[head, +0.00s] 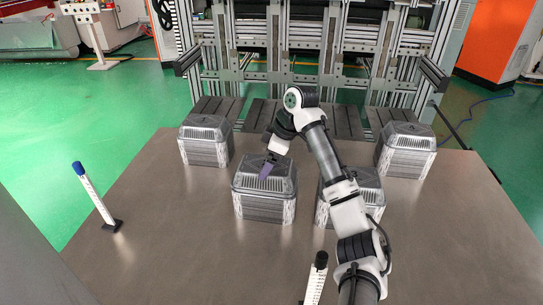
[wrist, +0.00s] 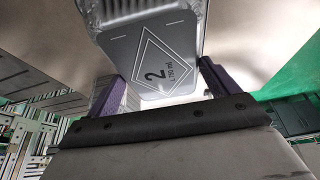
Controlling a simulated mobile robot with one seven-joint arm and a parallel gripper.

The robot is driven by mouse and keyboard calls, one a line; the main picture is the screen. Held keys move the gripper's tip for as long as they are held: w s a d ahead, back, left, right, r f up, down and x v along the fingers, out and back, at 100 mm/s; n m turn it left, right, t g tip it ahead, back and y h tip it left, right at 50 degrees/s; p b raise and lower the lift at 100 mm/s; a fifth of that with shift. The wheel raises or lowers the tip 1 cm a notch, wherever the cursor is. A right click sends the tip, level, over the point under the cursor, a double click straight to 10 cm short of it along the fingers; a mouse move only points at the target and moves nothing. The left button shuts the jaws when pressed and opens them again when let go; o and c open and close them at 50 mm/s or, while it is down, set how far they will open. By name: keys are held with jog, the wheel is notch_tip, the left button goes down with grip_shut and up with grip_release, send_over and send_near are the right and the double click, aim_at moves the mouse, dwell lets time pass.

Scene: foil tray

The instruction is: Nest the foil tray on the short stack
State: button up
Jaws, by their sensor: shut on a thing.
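My gripper (head: 267,168) is at the top of the centre-left stack of foil trays (head: 263,208). In the wrist view, a foil tray (wrist: 165,65) with a diamond label and the number 2 lies between the purple fingers of my gripper (wrist: 160,85), which are shut on it. I cannot tell if this tray is lifted clear of the stack. Other foil stacks stand at the left (head: 205,150), at the right (head: 405,158) and at the centre right (head: 370,205). My arm partly hides the centre-right one. I cannot tell which stack is shortest.
A white post with a blue cap (head: 94,195) stands at the table's left. One with a black cap (head: 316,280) stands at the front, beside my arm. A metal frame (head: 310,65) rises behind the table (head: 160,245). The front left of the table is clear.

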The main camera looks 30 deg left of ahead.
jog(key=o, duration=0.7)
jog(key=shift+a, duration=0.1)
jog(key=shift+o, duration=0.2)
jog(key=p+v, duration=0.1)
jog(key=v, duration=1.2)
jog(key=shift+d+r, duration=0.25)
jog(key=shift+r, duration=0.1)
